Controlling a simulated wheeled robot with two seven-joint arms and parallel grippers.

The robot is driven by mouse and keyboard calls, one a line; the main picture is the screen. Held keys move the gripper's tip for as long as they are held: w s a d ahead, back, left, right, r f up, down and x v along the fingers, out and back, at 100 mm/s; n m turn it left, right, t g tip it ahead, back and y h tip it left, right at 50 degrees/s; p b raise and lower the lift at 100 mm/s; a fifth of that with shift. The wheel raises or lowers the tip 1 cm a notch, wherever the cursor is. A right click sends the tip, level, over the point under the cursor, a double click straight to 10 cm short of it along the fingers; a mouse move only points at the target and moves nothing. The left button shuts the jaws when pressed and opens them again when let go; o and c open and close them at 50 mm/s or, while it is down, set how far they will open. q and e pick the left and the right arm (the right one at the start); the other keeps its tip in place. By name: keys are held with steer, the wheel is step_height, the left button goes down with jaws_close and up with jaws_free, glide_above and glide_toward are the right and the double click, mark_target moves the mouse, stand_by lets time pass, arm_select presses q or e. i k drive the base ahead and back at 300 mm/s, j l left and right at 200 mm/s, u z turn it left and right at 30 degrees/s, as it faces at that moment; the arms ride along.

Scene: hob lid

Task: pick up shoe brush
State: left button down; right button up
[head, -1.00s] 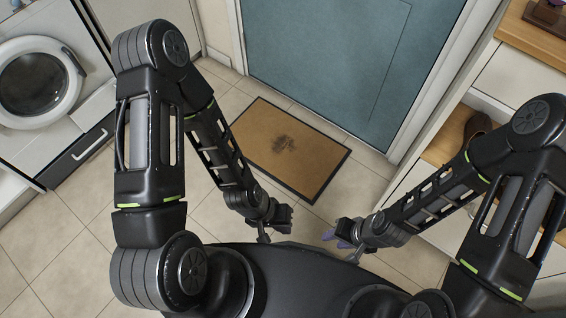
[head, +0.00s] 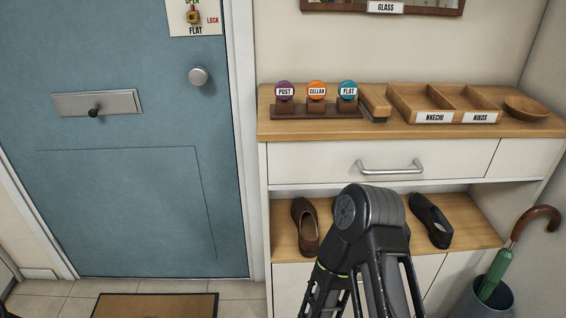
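The shoe brush (head: 374,101) lies on the wooden top of the cabinet, between the rack of round tags and the divided tray. It has a light wooden back, with dark bristles showing along its lower front edge.
The cabinet top (head: 430,132) also holds a tag rack (head: 317,110), a divided tray (head: 458,101) and a wooden bowl (head: 526,107). Below are a drawer handle (head: 390,167), a brown shoe (head: 304,225) and a black shoe (head: 431,220). An umbrella (head: 497,272) stands at right.

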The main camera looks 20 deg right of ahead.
mark_target(377, 108)
steer(key=l+z, duration=0.1)
steer(key=z, duration=1.25)
